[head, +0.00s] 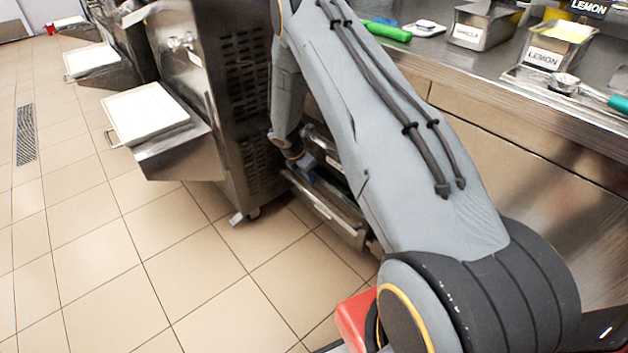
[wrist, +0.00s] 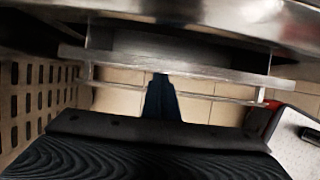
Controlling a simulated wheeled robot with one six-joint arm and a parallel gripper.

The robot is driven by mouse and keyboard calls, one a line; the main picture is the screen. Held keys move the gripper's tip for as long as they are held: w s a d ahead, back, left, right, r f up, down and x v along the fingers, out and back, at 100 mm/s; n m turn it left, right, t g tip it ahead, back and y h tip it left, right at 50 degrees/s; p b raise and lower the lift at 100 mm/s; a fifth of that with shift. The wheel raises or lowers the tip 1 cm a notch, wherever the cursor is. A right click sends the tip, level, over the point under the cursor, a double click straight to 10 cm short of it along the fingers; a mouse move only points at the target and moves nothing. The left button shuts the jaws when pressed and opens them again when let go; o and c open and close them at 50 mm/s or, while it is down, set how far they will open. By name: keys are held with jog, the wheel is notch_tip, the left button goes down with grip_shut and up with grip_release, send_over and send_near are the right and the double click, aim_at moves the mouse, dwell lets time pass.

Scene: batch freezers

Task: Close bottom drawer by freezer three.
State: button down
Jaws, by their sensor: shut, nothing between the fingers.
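The bottom drawer (head: 326,207) is a low steel drawer under the counter, beside the freezer (head: 228,100). It stands pulled out, with a dark gap behind its front; my arm hides part of it. My gripper (head: 306,168) is low at the drawer, between the freezer side and my arm. In the wrist view the gripper (wrist: 160,82) is a narrow dark shape, shut and empty. Its tip is close to a steel bar of the drawer (wrist: 190,68); I cannot tell whether they touch.
The freezer's vented side (wrist: 35,95) is close on the left. A white tray (head: 147,112) sits on the freezer's front shelf. The steel counter (head: 480,75) above holds a lemon tub (head: 543,57) and a scoop (head: 565,84). The tiled floor at left is clear.

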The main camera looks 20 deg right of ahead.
jog(key=shift+w+d, duration=0.15)
jog(key=shift+d, duration=0.35)
jog(key=s+a+r+p, duration=0.2)
jog(key=a+r+p, duration=0.1)
jog(key=a+r, duration=0.55)
jog(key=w+d+f+b, duration=0.2)
jog(key=d+f, duration=0.6)
jog(key=shift+w+f, duration=0.35)
jog(key=shift+f, duration=0.05)
dwell(0.4)
